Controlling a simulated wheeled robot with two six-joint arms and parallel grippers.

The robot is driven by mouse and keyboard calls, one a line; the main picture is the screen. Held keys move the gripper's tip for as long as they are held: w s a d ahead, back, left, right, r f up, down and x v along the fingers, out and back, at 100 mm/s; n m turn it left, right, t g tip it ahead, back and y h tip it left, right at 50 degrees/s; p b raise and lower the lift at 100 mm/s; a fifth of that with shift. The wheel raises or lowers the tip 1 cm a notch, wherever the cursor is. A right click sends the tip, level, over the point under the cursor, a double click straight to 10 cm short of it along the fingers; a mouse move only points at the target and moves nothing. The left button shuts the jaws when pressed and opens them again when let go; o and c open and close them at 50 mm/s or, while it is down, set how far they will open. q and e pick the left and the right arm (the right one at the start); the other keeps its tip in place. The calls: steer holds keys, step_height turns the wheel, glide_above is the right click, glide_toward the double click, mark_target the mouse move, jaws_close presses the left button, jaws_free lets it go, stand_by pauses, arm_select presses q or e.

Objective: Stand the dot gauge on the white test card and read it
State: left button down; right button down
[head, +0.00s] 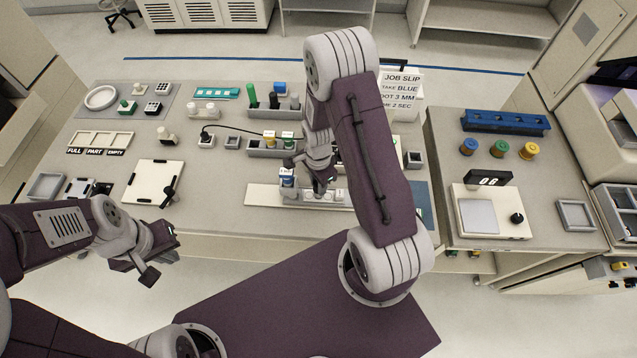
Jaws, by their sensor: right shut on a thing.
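My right gripper (322,182) reaches down over the long pale board (262,195) at the front middle of the bench. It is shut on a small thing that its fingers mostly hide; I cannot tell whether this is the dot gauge. Several small white pieces (312,195) sit in a row just below the fingers, and a blue-topped piece (287,180) stands to their left. My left gripper (150,262) is empty and looks open, in front of the bench's left part. A flat white plate (150,180) with a black handle lies on the left; I cannot tell whether it is the test card.
A job slip (402,85) stands at the back, partly behind my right arm. The right table carries a device with a display (488,178), a blue rack (505,123) and coloured spools (499,149).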

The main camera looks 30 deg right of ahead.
steer(key=shift+f+b, duration=0.5)
steer(key=shift+f, duration=0.1)
steer(key=c, duration=1)
jaws_free()
steer(key=shift+c, duration=0.2)
step_height(320, 180, up, 9)
steer(key=shift+r+b, duration=0.1)
steer(key=shift+b, duration=0.3)
